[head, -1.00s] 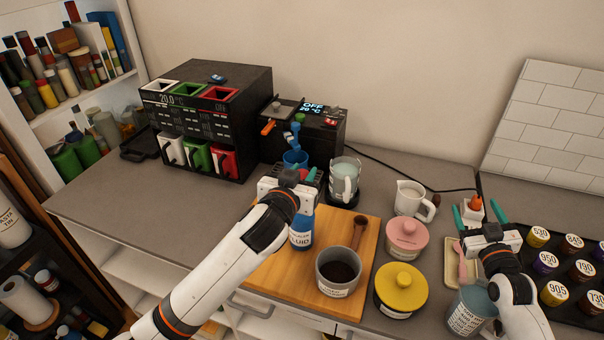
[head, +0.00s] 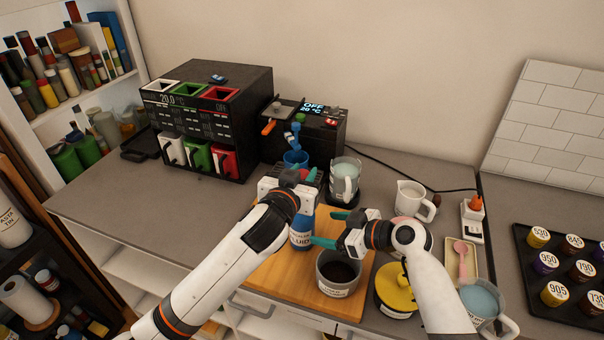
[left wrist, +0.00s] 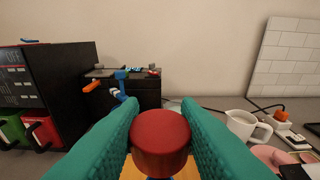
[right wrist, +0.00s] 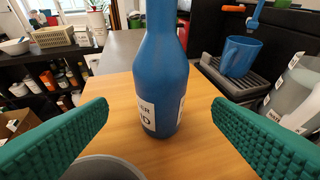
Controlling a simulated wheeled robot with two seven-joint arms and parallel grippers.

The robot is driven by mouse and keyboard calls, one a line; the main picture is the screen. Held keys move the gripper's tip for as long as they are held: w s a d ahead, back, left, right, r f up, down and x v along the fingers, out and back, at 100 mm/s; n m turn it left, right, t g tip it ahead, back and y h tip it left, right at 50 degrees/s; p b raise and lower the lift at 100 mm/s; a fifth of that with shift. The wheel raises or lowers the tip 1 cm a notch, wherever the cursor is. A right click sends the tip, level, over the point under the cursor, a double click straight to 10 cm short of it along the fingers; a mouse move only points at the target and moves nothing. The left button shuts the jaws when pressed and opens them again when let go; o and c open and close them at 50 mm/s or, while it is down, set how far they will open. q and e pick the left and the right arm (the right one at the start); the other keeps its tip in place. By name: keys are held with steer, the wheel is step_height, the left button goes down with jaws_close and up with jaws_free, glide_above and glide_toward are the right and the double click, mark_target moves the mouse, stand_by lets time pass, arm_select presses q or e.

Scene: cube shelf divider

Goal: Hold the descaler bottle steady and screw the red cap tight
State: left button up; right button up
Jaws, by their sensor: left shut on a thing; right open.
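The blue descaler bottle (head: 301,240) stands upright on the wooden board, its upper part hidden by my left gripper in the head view. My left gripper (head: 306,178) is above the bottle, shut on the red cap (left wrist: 160,140), which sits between its teal fingers. I cannot tell whether the cap touches the bottle's mouth. My right gripper (head: 331,228) is open and empty at the bottle's right side. In the right wrist view the bottle (right wrist: 163,85) stands between and beyond the open fingers.
A grey pot of dark contents (head: 338,272) stands on the wooden board (head: 280,275) below my right gripper. A yellow-lidded jar (head: 397,290) is partly under my right arm. A glass jug (head: 345,178) and the black machine (head: 333,140) stand behind. A white pitcher (head: 411,200) is to the right.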

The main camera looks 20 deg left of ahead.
mark_target(301, 226)
steer(key=shift+x, duration=4.75)
steer(key=shift+c, duration=0.3)
steer(key=c, duration=0.8)
arm_select(q)
steer(key=shift+f, duration=0.2)
arm_select(e)
steer(key=shift+f, duration=0.25)
steer(key=shift+o, duration=0.9)
steer(key=c, duration=0.3)
